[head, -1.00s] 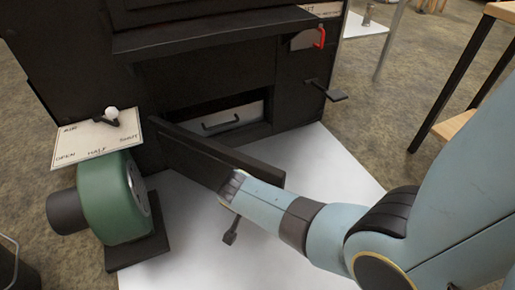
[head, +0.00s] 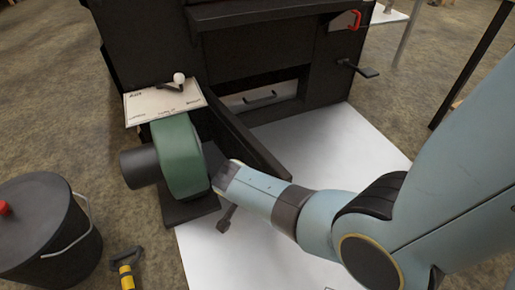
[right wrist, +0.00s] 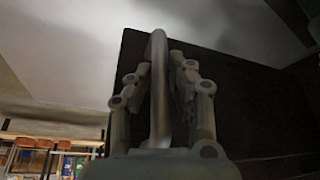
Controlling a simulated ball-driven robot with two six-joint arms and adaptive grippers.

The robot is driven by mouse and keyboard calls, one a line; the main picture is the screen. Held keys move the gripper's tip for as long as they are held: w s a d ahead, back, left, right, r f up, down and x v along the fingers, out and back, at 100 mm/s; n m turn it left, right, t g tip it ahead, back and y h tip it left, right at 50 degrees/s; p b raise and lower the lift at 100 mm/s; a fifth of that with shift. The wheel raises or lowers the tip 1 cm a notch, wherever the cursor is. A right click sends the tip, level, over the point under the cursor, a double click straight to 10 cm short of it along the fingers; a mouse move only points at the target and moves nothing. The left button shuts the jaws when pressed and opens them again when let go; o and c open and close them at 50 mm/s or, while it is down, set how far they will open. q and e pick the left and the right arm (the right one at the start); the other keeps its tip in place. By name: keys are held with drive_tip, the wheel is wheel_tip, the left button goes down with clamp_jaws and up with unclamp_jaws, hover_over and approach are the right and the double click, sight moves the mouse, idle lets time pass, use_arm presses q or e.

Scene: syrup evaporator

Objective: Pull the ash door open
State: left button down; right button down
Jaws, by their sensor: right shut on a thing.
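The ash door (head: 255,143) is a dark panel at the lower front of the black evaporator, hinged on its left. It stands swung well out, leaving the opening behind it uncovered. My right gripper (head: 222,176) is at the door's outer side, near the green blower. In the right wrist view, the fingers (right wrist: 160,95) are closed around an upright grey bar (right wrist: 158,85), the door handle, with the dark door panel (right wrist: 245,100) beside it. In the head view the grip itself is hidden by the wrist. My left gripper is out of view.
A pale drawer front (head: 262,99) with a dark pull shows in the opening. The green blower (head: 178,158) stands close left of the door and gripper. A lidded dark bucket (head: 40,225) and a yellow-handled tool (head: 126,275) are at lower left. The white floor sheet (head: 345,140) is clear at right.

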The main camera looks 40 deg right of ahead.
drive_tip(key=shift+f, duration=0.1)
drive_tip(key=c, duration=1.2)
unclamp_jaws()
drive_tip(key=shift+c, duration=0.2)
wheel_tip(320, 180, up, 10)
